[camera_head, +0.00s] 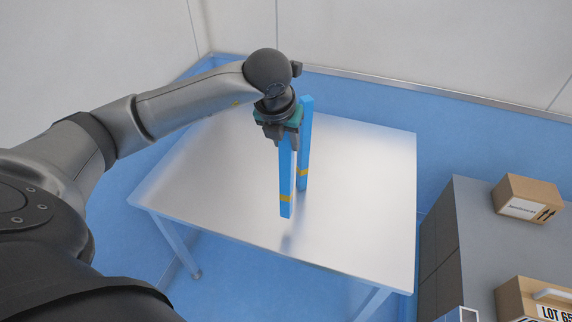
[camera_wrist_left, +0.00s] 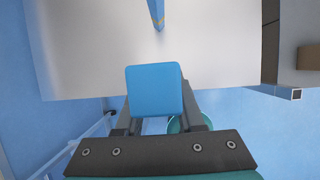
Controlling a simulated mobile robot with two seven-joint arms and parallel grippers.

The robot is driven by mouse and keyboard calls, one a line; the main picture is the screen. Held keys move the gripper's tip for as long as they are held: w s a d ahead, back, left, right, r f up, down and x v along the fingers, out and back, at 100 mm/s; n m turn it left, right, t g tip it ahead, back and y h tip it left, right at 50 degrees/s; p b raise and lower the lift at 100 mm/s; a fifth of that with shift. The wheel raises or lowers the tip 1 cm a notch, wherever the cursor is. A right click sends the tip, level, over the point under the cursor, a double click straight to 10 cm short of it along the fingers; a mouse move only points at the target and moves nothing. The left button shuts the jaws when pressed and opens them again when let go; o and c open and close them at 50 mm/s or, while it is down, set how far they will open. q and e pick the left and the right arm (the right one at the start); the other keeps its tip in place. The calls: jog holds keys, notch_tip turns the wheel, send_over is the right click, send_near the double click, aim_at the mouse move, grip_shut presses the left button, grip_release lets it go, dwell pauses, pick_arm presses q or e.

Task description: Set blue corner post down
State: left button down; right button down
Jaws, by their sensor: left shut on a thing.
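My left gripper (camera_head: 284,140) is over the metal table (camera_head: 370,200) and shut on a blue corner post (camera_head: 286,178) with a yellow band near its lower end. The held post hangs upright; a faint reflection below its lower end suggests a small gap to the tabletop. In the left wrist view, the held post's square blue end (camera_wrist_left: 155,90) sits between the fingers of the left gripper (camera_wrist_left: 158,122). A second blue post (camera_head: 306,130) with a yellow band stands upright just behind and to the right; its tip also shows in the wrist view (camera_wrist_left: 156,12). My right gripper is not in view.
The rest of the shiny tabletop is bare. A grey cabinet (camera_head: 478,235) stands right of the table, with a cardboard box (camera_head: 525,200) and a second box labelled LOT (camera_head: 530,300) on it. White walls close off the back.

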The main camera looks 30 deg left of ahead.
aim_at(285, 160)
pick_arm(q)
jog(key=shift+f, duration=3.7)
jog(key=c, duration=0.5)
grip_release()
jog(key=shift+r, duration=0.2)
jog(key=v, duration=1.2)
jog(key=shift+f, duration=0.1)
